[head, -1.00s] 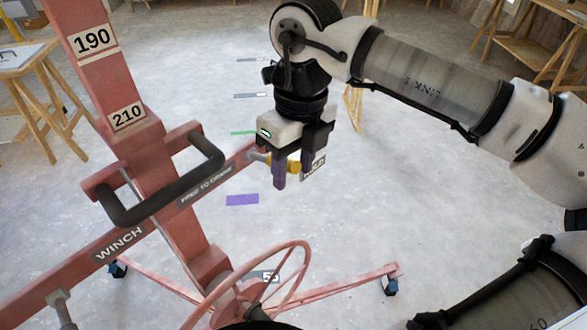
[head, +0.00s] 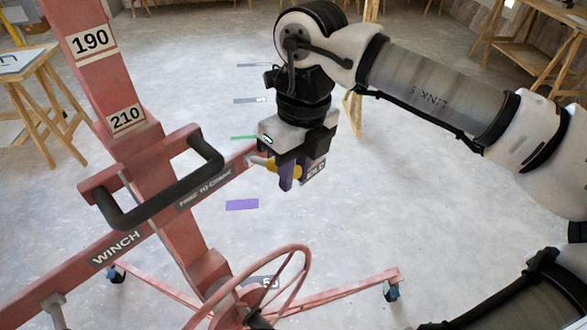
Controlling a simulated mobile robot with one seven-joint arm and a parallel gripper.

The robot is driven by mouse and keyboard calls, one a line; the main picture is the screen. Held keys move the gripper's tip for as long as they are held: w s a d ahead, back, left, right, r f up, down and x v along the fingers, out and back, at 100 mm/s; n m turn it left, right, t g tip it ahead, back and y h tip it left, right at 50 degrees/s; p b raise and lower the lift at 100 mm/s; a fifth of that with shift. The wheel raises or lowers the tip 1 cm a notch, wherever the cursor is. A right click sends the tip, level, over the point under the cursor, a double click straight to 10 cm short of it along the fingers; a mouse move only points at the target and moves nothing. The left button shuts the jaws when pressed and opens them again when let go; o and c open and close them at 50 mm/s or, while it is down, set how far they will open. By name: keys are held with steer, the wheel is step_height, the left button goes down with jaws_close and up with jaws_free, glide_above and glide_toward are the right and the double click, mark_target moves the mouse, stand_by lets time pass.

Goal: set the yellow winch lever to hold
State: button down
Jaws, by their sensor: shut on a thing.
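The yellow winch lever (head: 271,164) sticks out from the right end of the red winch bar (head: 232,168). A grey shaft joins it to the bar. My gripper (head: 292,178) points down at the lever with its purple fingers shut on the yellow knob, which they partly hide. The HOLD label (head: 314,172) is just right of the fingers, partly covered. The FREE TO CRANK label (head: 205,188) is on the bar to the left.
A black handle (head: 165,190) loops out from the red column (head: 135,150). A red handwheel (head: 255,290) stands below. Red base legs with casters spread over the floor. The floor right of my gripper is clear.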

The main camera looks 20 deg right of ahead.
step_height(320, 180, down, 10)
steer(key=t+y+b, duration=0.4)
steer(key=t+b, duration=0.4)
steer(key=b, duration=1.7)
steer(key=shift+f+n+y, duration=0.15)
steer(key=shift+n+y, duration=0.15)
steer(key=c, duration=1.4)
jaws_free()
steer(key=shift+o, duration=0.6)
